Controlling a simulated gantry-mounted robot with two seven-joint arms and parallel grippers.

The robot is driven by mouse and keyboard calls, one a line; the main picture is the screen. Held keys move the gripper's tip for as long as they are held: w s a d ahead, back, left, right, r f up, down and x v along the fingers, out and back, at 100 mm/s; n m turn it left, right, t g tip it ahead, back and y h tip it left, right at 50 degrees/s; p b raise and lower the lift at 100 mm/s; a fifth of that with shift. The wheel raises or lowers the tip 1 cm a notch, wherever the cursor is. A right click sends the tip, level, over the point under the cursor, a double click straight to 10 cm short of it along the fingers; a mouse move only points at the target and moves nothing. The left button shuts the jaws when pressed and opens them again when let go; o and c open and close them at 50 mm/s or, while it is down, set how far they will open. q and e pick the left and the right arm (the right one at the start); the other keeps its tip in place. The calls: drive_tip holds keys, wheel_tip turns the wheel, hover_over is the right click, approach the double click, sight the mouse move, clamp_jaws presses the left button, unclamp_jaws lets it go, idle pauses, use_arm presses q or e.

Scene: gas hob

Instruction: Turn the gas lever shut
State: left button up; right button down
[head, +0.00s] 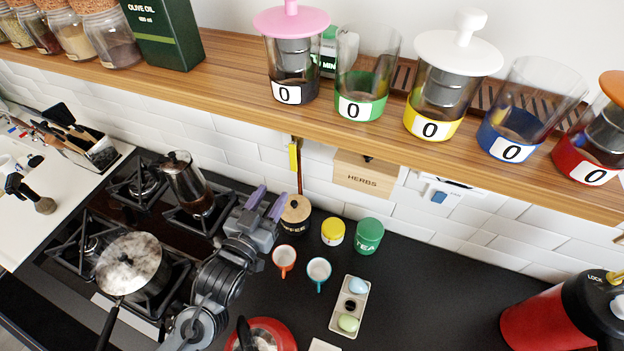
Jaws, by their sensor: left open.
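The gas lever (293,157) is a small yellow handle on a thin brown pipe at the white tiled wall, just under the wooden shelf. It hangs roughly upright, in line with the pipe. My left gripper (267,203) is below and to the left of the lever in the head view, near the right rear of the hob. Its two purple-tipped fingers are apart, point up towards the wall and have nothing between them. They are clear of the lever in the picture. My right gripper is not in view.
The wooden shelf (225,80) with several glass jars overhangs the wall. A moka pot (187,185) and a steaming pan (133,265) stand on the hob, left of my gripper. A coffee canister (295,215), cups and tins stand to its right. The herbs box (366,174) is beside the pipe.

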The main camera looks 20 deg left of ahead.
sight(292, 161)
use_arm(q)
drive_tip(key=w, duration=0.7)
drive_tip(key=w+d, duration=0.1)
drive_tip(key=w, duration=0.3)
drive_tip(key=shift+f, duration=0.1)
clamp_jaws()
idle(0.3)
